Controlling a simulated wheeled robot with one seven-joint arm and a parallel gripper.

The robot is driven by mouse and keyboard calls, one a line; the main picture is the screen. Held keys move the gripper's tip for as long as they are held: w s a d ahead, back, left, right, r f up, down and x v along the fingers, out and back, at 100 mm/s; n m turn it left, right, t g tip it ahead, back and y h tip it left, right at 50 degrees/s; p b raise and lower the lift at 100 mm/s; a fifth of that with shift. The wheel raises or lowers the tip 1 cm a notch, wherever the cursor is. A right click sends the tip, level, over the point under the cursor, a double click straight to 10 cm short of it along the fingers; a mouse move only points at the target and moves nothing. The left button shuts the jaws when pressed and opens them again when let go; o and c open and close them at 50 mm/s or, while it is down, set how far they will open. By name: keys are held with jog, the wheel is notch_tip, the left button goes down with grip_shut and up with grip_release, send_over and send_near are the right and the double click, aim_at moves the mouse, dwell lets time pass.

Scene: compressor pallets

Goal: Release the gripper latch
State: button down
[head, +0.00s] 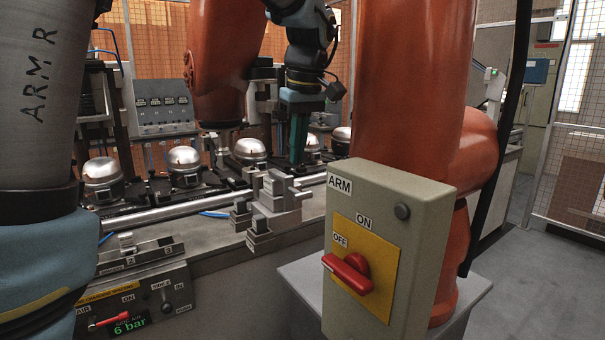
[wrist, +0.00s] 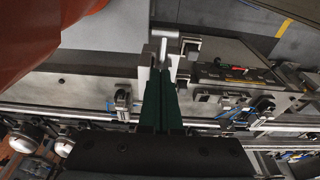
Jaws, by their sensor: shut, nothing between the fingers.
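My gripper (head: 297,158), with two dark green fingers, points down over the compressor line in the head view. In the wrist view its fingers (wrist: 163,72) are together and hold nothing. Just beyond their tips is a pale metal block with a silver T-shaped bar (wrist: 166,35). I cannot tell whether the fingers touch it. A stepped metal clamp-like fixture (head: 272,205) stands on the bench front, nearer the camera than my gripper. No part is labelled as the gripper latch, and I cannot tell which part it is.
A red rotary switch (head: 347,273) on the ARM box points toward OFF. An air panel (head: 135,310) reads 6 bar and has a red lever. Several domed compressors (head: 103,178) line the bench. A large orange arm (head: 410,90) stands close on the right.

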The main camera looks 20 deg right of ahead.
aim_at(312, 194)
jog(key=shift+s+d+f+p, duration=0.15)
jog(key=shift+s+f, duration=0.15)
jog(key=shift+f, duration=0.55)
jog(key=shift+s+a+f+p, duration=0.15)
jog(key=shift+s+f, duration=0.2)
jog(key=shift+f, duration=0.55)
jog(key=shift+s+d+f+p, duration=0.15)
jog(key=shift+s+f, duration=0.15)
jog(key=shift+f, duration=0.55)
jog(key=s+f+b, duration=0.2)
jog(key=s+f, duration=0.1)
jog(key=shift+s+d, duration=0.15)
jog(key=shift+d, duration=0.2)
jog(key=shift+r, duration=0.1)
